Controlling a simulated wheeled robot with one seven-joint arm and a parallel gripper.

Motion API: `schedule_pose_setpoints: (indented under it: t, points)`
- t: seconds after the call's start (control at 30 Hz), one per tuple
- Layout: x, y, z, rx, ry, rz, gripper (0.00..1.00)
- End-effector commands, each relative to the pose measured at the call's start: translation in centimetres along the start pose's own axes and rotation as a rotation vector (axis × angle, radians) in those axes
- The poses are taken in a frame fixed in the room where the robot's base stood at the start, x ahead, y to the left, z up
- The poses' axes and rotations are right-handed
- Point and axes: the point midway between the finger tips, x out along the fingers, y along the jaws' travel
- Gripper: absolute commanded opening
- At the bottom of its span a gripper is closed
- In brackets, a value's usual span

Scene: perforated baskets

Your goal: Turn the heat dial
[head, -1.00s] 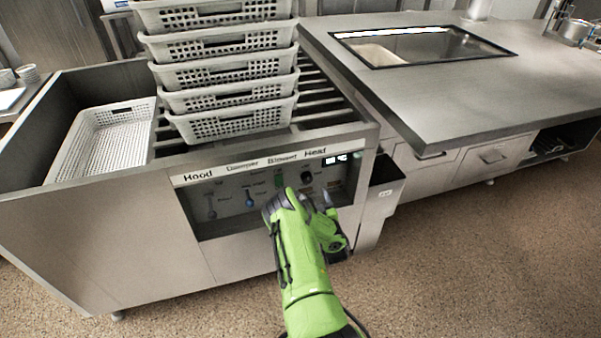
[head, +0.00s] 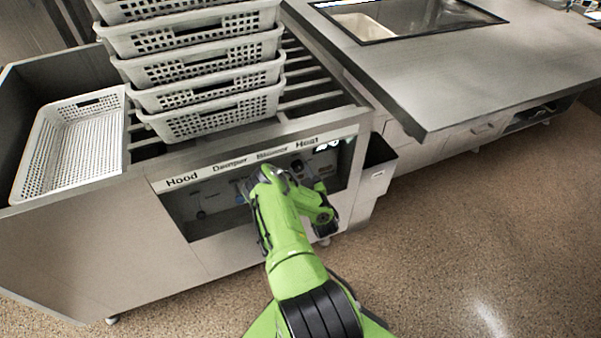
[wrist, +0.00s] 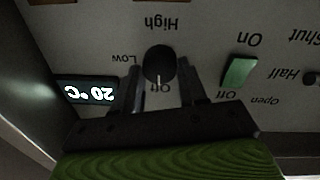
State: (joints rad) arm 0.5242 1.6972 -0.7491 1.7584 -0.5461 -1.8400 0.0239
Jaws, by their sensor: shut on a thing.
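The heat dial (wrist: 158,62) is a round black knob on the grey control panel, shown upside down in the wrist view. The labels Low, High and Off stand around it, and its light mark points toward Off. My gripper (wrist: 160,82) is shut on the dial, with one finger on either side of it. In the head view my green arm reaches the panel under the Heat label (head: 307,143), and the arm partly covers the panel there.
A green On/Off switch (wrist: 239,71) sits close to one finger. Another black knob (wrist: 309,78) is at the edge of the wrist view. Stacked white perforated baskets (head: 200,72) stand above the panel. A grey bin (head: 375,182) hangs at the panel's right.

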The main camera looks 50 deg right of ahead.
Motion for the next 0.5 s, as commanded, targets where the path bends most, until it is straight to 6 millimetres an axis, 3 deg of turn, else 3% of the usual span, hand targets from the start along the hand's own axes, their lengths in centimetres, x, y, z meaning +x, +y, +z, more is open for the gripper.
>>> schedule_pose_setpoints:
  t: [0.03, 0.13, 0.5]
  points:
    - [0.01, 0.01, -0.02, 0.000, 0.000, 0.000, 0.26]
    - [0.01, 0.00, -0.03, 0.000, 0.001, 0.000, 0.11]
    - [0.01, 0.10, -0.28, 0.070, -0.002, 0.000, 0.12]
